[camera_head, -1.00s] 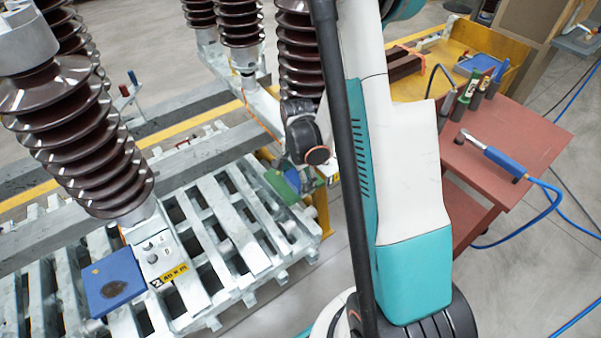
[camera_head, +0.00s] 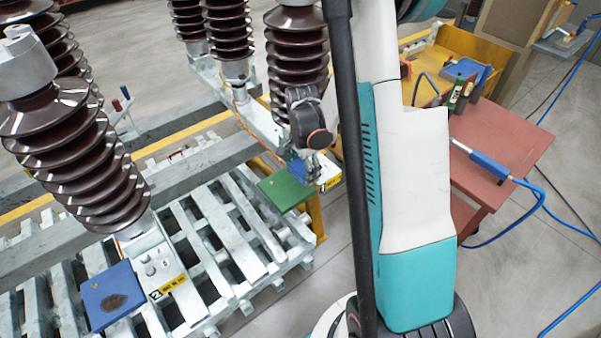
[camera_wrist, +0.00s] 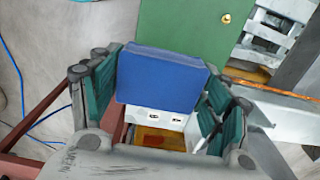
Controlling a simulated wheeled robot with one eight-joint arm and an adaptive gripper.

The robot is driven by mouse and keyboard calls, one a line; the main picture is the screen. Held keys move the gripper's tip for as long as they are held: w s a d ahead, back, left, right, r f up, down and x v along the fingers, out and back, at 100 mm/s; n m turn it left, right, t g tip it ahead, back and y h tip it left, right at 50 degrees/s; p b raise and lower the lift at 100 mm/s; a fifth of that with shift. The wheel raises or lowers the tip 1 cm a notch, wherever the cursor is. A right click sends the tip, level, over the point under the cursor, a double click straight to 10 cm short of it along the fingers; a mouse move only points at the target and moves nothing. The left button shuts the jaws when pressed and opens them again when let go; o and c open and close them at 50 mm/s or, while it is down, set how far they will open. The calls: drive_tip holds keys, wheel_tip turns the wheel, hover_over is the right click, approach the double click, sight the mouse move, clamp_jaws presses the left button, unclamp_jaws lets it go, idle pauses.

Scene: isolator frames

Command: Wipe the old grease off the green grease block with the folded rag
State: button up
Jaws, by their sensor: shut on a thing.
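My gripper (camera_head: 304,160) is shut on the blue folded rag (camera_wrist: 160,78), which fills the space between its fingers in the wrist view. A bit of the rag (camera_head: 295,168) also shows under the gripper in the head view. The green grease block (camera_head: 283,190) is a flat plate at the end of the far post's base. My gripper is over its right end, and most of its top shows bare green. In the wrist view the green block (camera_wrist: 180,24) lies beyond the rag, with a small brass dot. I cannot tell whether rag and block touch.
A blue block (camera_head: 112,294) with a dark round patch sits by the near post, labelled 2. Brown ribbed insulators (camera_head: 297,60) stand close behind my gripper. A red cart (camera_head: 508,145) with bottles and a blue-handled tool is at right. Blue hoses lie on the floor.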

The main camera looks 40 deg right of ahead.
drive_tip(key=shift+r+p, duration=0.6)
drive_tip(key=shift+r, duration=0.6)
